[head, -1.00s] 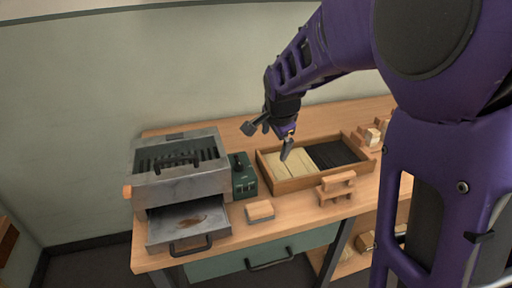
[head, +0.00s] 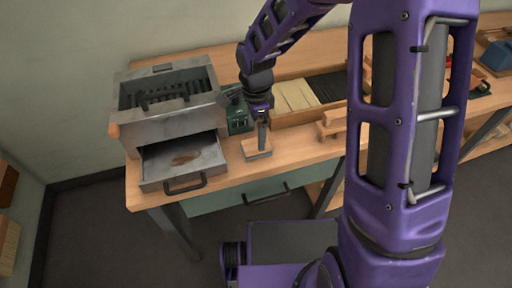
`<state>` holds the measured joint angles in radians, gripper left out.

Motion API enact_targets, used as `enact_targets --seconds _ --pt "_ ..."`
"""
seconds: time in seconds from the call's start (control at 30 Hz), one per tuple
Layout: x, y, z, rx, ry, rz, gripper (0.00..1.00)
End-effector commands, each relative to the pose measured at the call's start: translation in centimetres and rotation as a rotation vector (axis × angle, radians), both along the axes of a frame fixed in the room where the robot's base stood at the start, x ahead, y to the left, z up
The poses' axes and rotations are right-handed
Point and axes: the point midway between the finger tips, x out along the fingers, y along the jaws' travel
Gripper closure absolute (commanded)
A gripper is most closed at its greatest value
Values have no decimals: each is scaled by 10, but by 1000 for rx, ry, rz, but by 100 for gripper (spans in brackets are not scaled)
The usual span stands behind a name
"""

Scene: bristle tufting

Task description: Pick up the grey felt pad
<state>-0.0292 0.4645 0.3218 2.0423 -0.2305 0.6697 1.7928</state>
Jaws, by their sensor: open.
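The grey felt pad (head: 250,148), a small flat block with a greyish top and a wooden-coloured edge, lies on the bench in the head view, just right of the metal machine's open drawer. My gripper (head: 263,145) points down right over the pad, with a finger overlapping it in the picture. The gripper is open. I cannot tell whether the fingers touch the pad or are just above it; part of the pad is hidden behind them.
The metal machine (head: 170,123) with its pulled-out drawer (head: 160,170) stands left. A green box (head: 238,118) is behind the pad. A wooden tray (head: 290,117) of light and dark bristles lies behind right. A small wooden stand (head: 331,123) is to the right.

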Motion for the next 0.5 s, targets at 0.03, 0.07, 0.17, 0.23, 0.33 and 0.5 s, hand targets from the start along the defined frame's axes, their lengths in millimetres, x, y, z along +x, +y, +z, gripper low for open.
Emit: enact_targets --seconds 0.03,0.07,0.17,0.23,0.33,0.5 --pt "0 0 -8 0 2 0 0" --pt "0 0 -10 1 1 0 0" --pt "0 0 -15 0 0 1 0" --pt "0 0 -20 1 1 0 0" --pt "3 0 -33 1 2 1 0" --pt "5 0 -58 1 3 1 0"
